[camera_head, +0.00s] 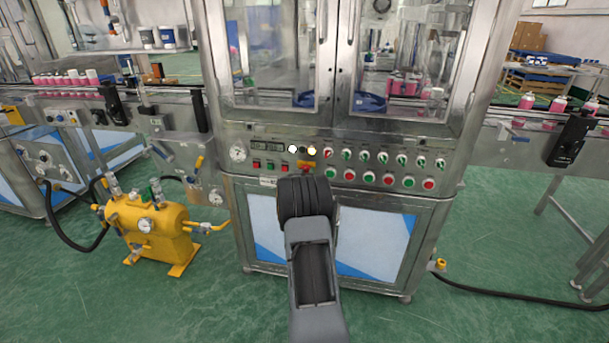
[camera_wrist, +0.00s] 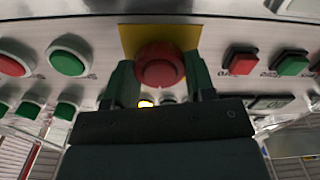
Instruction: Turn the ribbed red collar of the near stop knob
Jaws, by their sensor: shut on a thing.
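The red stop knob (camera_wrist: 160,65) sits on a yellow square plate (camera_wrist: 130,36) in the wrist view. Its round red collar shows around the button face, but the ribs are too small to make out. My gripper (camera_wrist: 160,82) has one dark green finger on each side of the knob and is shut on it. My fingers are hidden there.
The steel control panel (camera_head: 400,140) carries several switches and green and red buttons near the knob. In the wrist view green buttons (camera_wrist: 67,60) lie left and a square red button (camera_wrist: 240,62) right. A yellow tank (camera_head: 150,235) stands on the floor at left.

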